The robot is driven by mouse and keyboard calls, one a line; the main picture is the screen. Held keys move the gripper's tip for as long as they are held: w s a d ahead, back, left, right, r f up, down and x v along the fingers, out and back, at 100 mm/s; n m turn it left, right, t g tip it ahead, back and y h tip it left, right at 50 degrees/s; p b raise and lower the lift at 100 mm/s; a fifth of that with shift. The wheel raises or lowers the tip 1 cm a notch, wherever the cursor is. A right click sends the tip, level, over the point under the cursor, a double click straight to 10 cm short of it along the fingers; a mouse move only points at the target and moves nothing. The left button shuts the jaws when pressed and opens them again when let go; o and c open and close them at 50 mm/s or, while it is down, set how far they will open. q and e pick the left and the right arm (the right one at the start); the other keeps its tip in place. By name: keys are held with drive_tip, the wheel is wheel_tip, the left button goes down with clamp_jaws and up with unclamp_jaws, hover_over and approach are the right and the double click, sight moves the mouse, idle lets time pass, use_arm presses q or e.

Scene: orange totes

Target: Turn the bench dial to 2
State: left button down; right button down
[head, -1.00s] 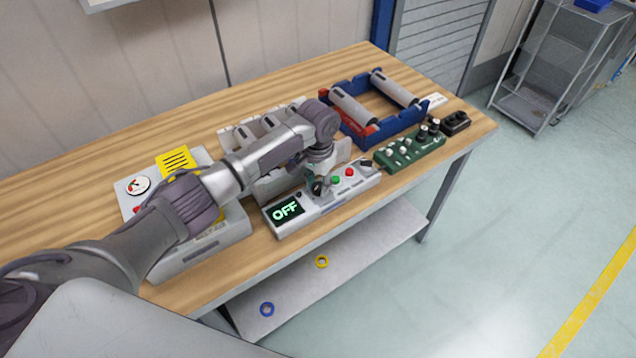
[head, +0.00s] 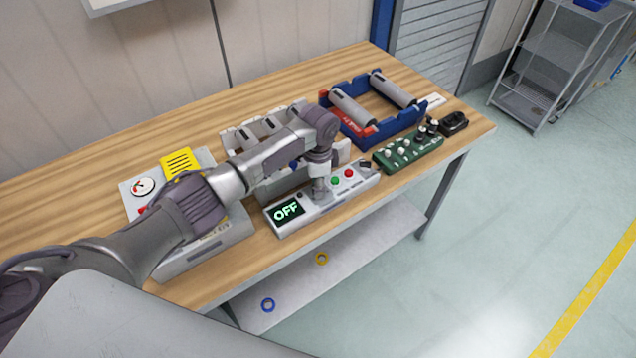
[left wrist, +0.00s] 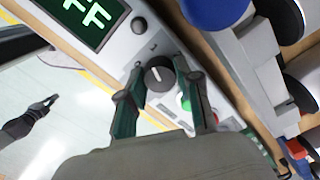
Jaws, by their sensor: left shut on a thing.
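The bench control box (head: 300,223) is a long white panel near the table's front edge. Its display (head: 287,211) reads OFF in green. The dial (left wrist: 160,74) is a round dark knob with a white pointer mark, seen in the left wrist view. My left gripper (head: 320,193) points down over the box, and its two fingers are shut on opposite sides of the dial. In the head view the gripper hides the dial. A dark gripper, apparently my right one (left wrist: 46,103), shows away from the bench in the left wrist view; its jaw state is unclear.
A green button (head: 335,181) and a red button (head: 349,173) sit beside the gripper on the box. A green knob panel (head: 408,154) and a blue crate (head: 372,132) with grey rollers stand to the right. A gauge box (head: 200,255) stands left. Open floor lies in front.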

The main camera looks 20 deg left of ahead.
use_arm(q)
drive_tip(key=m, duration=0.2)
drive_tip(key=shift+m, duration=0.4)
drive_tip(key=m, duration=0.3)
drive_tip(key=shift+m, duration=0.3)
drive_tip(key=m, duration=0.3)
drive_tip(key=shift+m, duration=0.3)
drive_tip(key=shift+m+b, duration=0.5)
drive_tip(key=shift+m, duration=1.4)
drive_tip(key=shift+r, duration=0.1)
drive_tip(key=c, duration=0.8)
unclamp_jaws()
wheel_tip(320, 180, up, 12)
drive_tip(key=shift+f, duration=0.1)
